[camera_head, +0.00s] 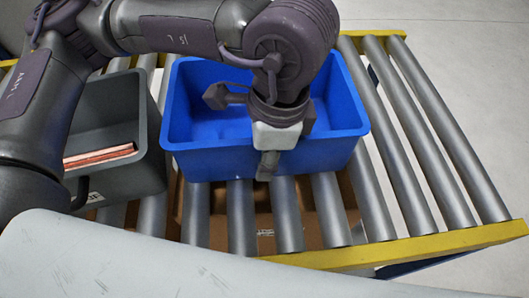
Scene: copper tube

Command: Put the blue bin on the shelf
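The blue bin (190,128) stands upright on the roller conveyor, open at the top; what I see of its inside looks empty. My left gripper (268,163) is over the bin's front wall, near its middle. One pale fingertip part hangs down outside that wall, while other dark parts of the hand are above the bin's inside. The arm hides part of the bin's back and right inside, and I cannot tell whether the fingers pinch the wall. My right gripper is not in view. No shelf can be made out.
A grey bin (128,165) with copper-coloured pieces (100,156) stands close to the left of the blue bin. The rollers (405,150) are bare on the right, with a yellow rail (420,247) at the front. Brown cardboard (230,222) shows under the rollers. Pale floor lies beyond.

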